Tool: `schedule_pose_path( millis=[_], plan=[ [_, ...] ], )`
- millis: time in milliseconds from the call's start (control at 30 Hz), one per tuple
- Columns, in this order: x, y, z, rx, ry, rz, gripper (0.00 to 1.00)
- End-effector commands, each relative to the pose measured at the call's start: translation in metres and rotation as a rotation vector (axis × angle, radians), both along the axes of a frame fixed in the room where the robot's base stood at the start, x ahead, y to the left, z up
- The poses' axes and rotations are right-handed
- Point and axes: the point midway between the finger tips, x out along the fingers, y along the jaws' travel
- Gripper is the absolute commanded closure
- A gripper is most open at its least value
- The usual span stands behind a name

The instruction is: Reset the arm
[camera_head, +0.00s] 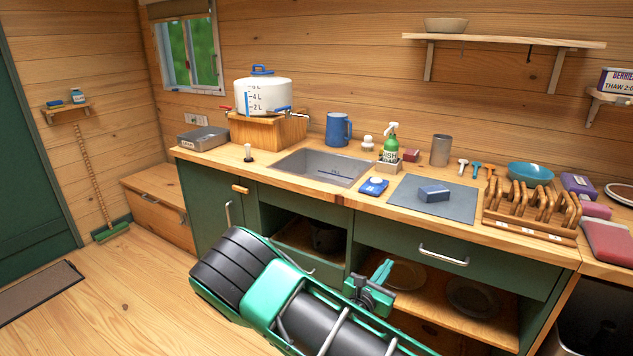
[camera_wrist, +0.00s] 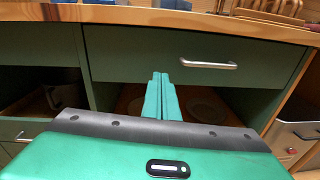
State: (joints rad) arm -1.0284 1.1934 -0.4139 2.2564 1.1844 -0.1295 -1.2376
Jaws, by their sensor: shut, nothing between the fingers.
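My gripper (camera_head: 382,272) is green and shows in the head view in front of the open shelf of the green cabinet, below the counter edge. In the wrist view my gripper (camera_wrist: 160,77) has its two fingers pressed together, with nothing between them. It points at the cabinet front, just left of a drawer handle (camera_wrist: 208,64). My arm lies folded low across the bottom of the head view and hides part of the cabinet and floor.
The wooden counter (camera_head: 360,200) holds a sink (camera_head: 322,167), a white water tank (camera_head: 263,95), a blue pitcher (camera_head: 338,129), a grey mat (camera_head: 408,203) and a wooden rack (camera_head: 530,220). Plates (camera_head: 472,298) lie on the open shelf.

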Motion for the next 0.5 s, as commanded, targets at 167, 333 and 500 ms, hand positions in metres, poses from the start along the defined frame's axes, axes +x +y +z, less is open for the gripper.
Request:
schedule_pose_path(
  millis=[167, 333, 500],
  plan=[
    [-0.019, -0.062, 0.019, 0.221, -0.080, -0.226, 1.00],
    [-0.050, -0.116, 0.031, 0.446, -0.176, -0.464, 1.00],
    [-0.087, -0.157, 0.041, 0.651, -0.281, -0.699, 1.00]
  ],
)
